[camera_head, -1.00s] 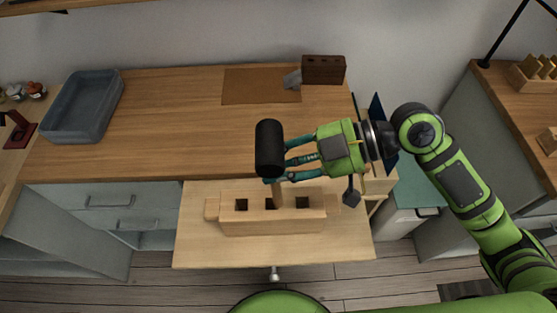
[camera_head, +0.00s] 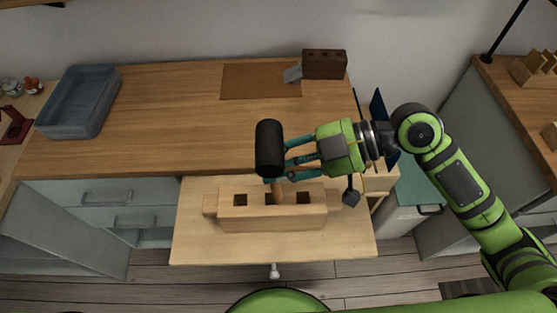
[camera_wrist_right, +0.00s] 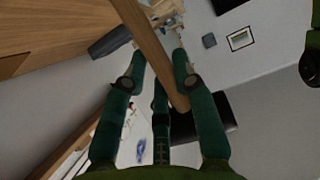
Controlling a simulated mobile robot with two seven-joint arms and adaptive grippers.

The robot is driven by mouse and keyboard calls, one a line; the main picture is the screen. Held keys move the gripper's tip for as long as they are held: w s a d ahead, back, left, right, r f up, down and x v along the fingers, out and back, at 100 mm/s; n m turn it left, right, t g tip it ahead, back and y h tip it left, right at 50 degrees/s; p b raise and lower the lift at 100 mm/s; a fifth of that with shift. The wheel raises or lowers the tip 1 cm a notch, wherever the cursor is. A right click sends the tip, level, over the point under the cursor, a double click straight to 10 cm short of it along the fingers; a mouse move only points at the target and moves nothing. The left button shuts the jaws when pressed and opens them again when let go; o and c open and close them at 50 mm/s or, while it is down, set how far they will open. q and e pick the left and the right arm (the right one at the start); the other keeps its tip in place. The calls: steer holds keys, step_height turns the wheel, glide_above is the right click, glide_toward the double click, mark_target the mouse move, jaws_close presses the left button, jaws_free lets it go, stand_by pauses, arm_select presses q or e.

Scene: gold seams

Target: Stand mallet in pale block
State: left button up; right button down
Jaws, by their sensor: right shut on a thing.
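The mallet has a black head (camera_head: 270,148) and a wooden handle (camera_head: 277,192). It is head up, with the handle pointing down at the middle of the pale block (camera_head: 272,222). The block lies on a light wooden board and has a row of square holes; the handle partly covers the middle one. I cannot tell whether the handle's tip is inside the hole. My right gripper (camera_head: 279,174) is shut on the handle just below the head. The right wrist view shows the handle (camera_wrist_right: 150,42) between the gripper's fingers (camera_wrist_right: 160,60). My left gripper is not in view.
The light wooden board (camera_head: 205,246) juts out in front of the wooden counter (camera_head: 180,130). On the counter are a grey bin (camera_head: 78,100), a brown mat (camera_head: 255,82) and a dark brown holed block (camera_head: 324,65). The counter's middle is clear.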

steer(key=c, duration=0.9)
jaws_free()
steer(key=v, duration=0.9)
steer(key=shift+r, duration=0.1)
step_height(320, 180, up, 6)
steer(key=p, duration=0.4)
stand_by(0.4)
